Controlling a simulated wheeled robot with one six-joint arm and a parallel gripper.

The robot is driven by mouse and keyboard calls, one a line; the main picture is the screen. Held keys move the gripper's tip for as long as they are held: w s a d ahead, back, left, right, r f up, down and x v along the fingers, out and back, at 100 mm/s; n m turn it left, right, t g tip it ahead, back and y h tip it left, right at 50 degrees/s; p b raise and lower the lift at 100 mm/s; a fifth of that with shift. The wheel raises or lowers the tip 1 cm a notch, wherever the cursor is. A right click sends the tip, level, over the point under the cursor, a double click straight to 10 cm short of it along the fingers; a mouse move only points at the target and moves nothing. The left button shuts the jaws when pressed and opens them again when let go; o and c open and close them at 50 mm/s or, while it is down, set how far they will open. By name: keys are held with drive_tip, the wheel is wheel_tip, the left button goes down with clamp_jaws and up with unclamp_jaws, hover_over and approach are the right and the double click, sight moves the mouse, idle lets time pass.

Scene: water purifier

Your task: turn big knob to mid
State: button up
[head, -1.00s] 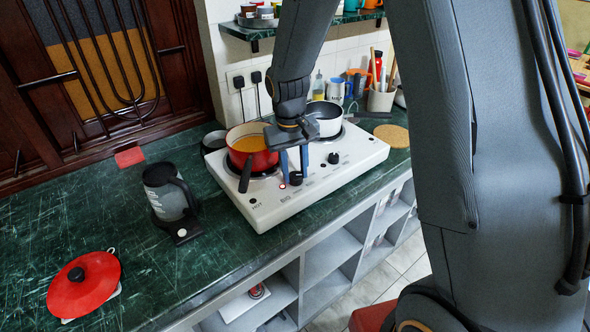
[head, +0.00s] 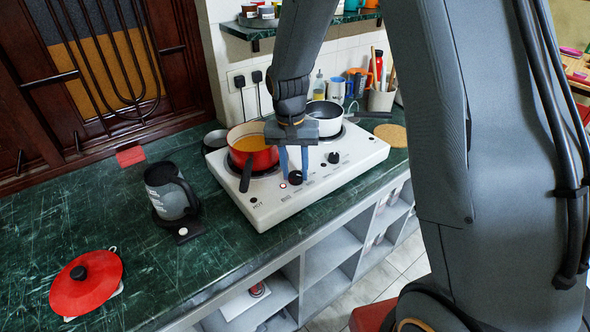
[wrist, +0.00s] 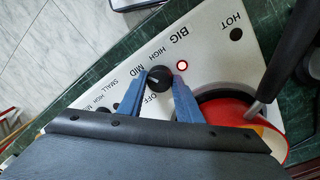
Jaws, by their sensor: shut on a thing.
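The big knob (wrist: 159,79) is black and round, on the front of the white stove (head: 262,211). My gripper (wrist: 161,74) has its blue fingers on either side of the knob and is shut on it. The knob's white mark points left in the wrist view, close to the MID label (wrist: 140,70). HIGH, BIG and OFF are printed nearby, and a red ringed light (wrist: 182,65) shows beside the right finger. In the head view the knob (head: 295,178) sits low between the fingers.
A red pot (head: 250,155) with orange contents stands on the near burner, its dark handle close to my gripper. A white pan (head: 326,117) is on the other burner. The small knob (head: 334,157) is to the right.

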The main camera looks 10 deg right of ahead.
sight(293, 174)
drive_tip(key=shift+w, duration=0.1)
drive_tip(key=o, duration=1)
drive_tip(key=shift+o, duration=0.2)
drive_tip(key=shift+a+r+b, duration=0.15)
drive_tip(key=shift+r+b, duration=0.35)
drive_tip(key=shift+r, duration=1.5)
drive_tip(key=shift+a+r+b, duration=0.1)
drive_tip(key=shift+r+b, duration=0.4)
drive_tip(key=shift+r, duration=1.45)
